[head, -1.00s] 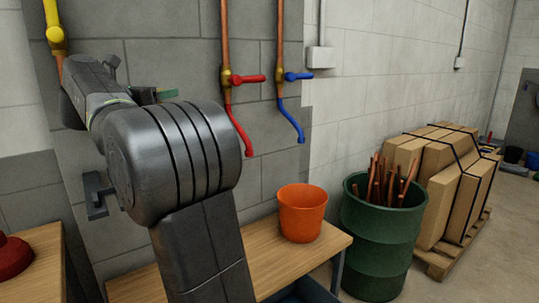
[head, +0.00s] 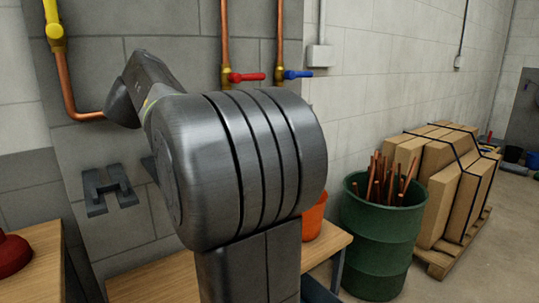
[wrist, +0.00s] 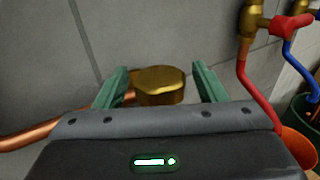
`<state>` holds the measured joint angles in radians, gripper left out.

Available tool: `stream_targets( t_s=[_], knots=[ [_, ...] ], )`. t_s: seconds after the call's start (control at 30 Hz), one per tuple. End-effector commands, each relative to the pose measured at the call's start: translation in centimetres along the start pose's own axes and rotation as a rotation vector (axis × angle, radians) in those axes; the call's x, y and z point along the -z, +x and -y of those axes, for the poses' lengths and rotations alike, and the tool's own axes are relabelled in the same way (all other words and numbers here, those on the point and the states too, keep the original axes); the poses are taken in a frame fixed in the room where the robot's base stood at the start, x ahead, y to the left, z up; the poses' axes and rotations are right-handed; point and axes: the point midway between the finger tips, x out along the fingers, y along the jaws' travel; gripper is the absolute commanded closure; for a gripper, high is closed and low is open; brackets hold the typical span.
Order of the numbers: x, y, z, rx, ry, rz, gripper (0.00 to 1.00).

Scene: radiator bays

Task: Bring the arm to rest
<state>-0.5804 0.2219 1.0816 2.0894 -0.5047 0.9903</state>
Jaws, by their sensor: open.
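My arm (head: 240,170) fills the middle of the head view, bent in front of the grey wall, and hides my gripper there. In the wrist view my gripper (wrist: 162,76) is open, with its two green fingers apart. A brass fitting (wrist: 161,84) on a copper pipe (wrist: 45,133) shows between the fingers. I cannot tell whether they touch it.
Pipes with a red valve handle (head: 247,77) and a blue one (head: 298,74) are on the wall. An orange bucket (head: 313,220) stands on a wooden bench (head: 325,242), partly behind my arm. A green barrel (head: 382,240) and strapped boxes (head: 445,175) stand right.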

Motion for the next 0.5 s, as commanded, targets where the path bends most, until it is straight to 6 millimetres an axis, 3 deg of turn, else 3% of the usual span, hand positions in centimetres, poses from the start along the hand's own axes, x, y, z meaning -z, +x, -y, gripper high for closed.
stream_targets(
  t_s=[0.5],
  knots=[
    [-0.53,0.03,0.07,-0.175,0.0,-0.001,0.36]
  ],
)
